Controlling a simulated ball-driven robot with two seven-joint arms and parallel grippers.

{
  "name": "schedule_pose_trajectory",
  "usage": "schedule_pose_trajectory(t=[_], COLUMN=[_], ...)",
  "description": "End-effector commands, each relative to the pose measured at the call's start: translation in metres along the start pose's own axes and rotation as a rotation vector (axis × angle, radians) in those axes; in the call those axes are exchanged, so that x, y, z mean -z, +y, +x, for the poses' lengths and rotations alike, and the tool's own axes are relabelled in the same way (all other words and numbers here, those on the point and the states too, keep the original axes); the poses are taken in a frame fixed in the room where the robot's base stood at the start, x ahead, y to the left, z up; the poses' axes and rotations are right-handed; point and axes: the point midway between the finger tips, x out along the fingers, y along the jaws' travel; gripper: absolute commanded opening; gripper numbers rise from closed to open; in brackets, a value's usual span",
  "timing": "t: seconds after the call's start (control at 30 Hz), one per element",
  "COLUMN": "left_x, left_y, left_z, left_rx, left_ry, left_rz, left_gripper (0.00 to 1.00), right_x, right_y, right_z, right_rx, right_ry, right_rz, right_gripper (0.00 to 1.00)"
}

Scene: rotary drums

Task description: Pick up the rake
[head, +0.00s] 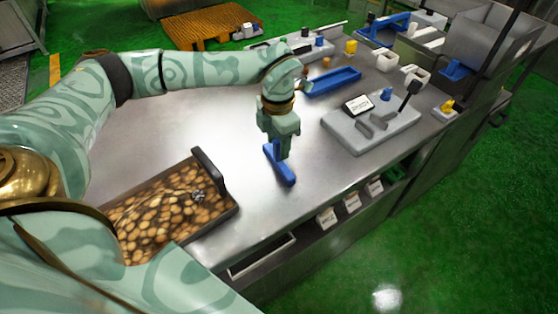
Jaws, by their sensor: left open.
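A small blue tool (287,178), which looks like the rake, lies on the steel table in the middle of the head view. Its exact shape is partly hidden by my gripper. My left gripper (281,154) points down directly over the blue tool, with its fingertips close to it. It is open; I cannot tell whether the fingers touch the tool. My right gripper is not in view.
A tray of brown nut-like pieces (170,210) with a black handle (208,173) stands at the lower left. A grey fixture (350,134) stands to the right, and a blue tray (333,82) behind. Bare steel table (235,125) surrounds the blue tool.

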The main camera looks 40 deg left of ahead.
Motion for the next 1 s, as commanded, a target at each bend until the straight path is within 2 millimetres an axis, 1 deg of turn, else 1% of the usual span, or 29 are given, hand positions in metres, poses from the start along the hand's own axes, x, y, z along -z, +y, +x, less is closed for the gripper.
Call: schedule_pose_trajectory(t=[0.03,0.1,0.17,0.33,0.37,0.4,0.5,0.83,0.93,1.0], left_x=[0.000,0.000,0.000,0.000,0.000,0.000,0.000,0.000,0.000,-0.001], left_y=[0.000,-0.001,-0.001,0.000,0.000,0.000,0.000,0.000,0.000,0.000], left_z=[0.013,0.021,0.023,0.021,0.021,0.021,0.021,0.019,0.013,0.004], left_rx=[0.002,0.002,0.001,0.000,0.000,0.000,0.000,0.000,-0.001,-0.001], left_ry=[0.003,0.003,0.002,0.000,0.000,0.000,0.000,0.000,-0.002,-0.004], left_rz=[0.000,0.000,0.000,0.000,0.000,0.000,0.000,0.000,0.000,0.001], left_gripper=[0.45,0.45,0.45,0.45,0.37,0.26,0.00,0.00,0.00,0.00], right_x=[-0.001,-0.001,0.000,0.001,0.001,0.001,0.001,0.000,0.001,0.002], right_y=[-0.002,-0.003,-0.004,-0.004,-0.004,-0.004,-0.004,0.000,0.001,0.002], right_z=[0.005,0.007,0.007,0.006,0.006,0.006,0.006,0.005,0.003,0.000], right_rx=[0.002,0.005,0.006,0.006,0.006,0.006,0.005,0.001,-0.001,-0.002], right_ry=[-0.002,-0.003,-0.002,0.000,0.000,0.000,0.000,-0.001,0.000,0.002], right_rz=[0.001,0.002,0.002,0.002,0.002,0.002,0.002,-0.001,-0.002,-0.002], right_gripper=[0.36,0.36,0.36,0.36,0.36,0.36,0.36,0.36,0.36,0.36])
